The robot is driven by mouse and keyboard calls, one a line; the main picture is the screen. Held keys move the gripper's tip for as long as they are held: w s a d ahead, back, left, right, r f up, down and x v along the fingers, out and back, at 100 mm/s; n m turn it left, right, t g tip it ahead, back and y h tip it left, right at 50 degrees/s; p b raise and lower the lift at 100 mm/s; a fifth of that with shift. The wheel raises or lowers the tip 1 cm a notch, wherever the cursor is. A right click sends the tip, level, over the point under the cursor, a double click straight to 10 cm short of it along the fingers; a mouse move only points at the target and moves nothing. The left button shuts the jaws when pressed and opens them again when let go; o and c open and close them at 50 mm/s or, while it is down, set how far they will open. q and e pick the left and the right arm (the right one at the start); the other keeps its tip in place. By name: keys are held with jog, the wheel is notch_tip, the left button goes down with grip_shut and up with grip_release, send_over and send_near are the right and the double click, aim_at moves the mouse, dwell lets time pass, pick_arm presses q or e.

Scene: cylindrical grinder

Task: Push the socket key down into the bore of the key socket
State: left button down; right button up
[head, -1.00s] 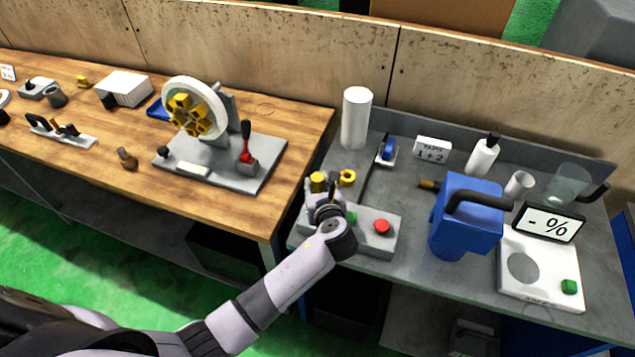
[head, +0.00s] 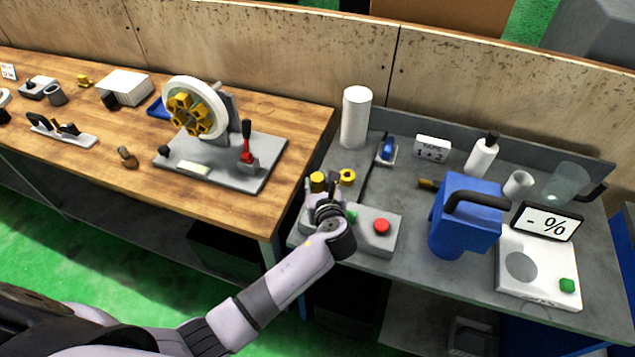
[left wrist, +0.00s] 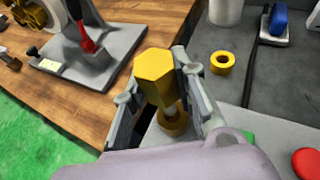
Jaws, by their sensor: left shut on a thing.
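The socket key (left wrist: 156,75) is a yellow piece with a hexagonal head and a narrower shank below. My left gripper (left wrist: 160,92) is shut on it, one finger on each side, and holds it roughly upright. In the head view the key's yellow top (head: 317,179) shows just beyond my left gripper (head: 325,188). A round brass key socket (left wrist: 173,127) sits on the grey control box directly below the shank. The shank's lower end meets the socket's opening in the picture; how deep it sits I cannot tell. My right gripper is not in view.
A loose yellow ring (head: 347,176) lies on the grey bench beside the gripper. The control box (head: 379,243) carries a red button (head: 382,226) and a green one. A white cylinder (head: 356,117) stands behind, a blue jug (head: 464,217) to the right. The wooden table (head: 222,212) is at left.

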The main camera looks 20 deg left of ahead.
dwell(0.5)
pick_arm(q)
jog(key=shift+p, duration=0.45)
jog(key=shift+f+b, duration=1.35)
jog(key=shift+f, duration=0.9)
jog(key=c, duration=1.2)
grip_release()
jog(key=v, duration=1.2)
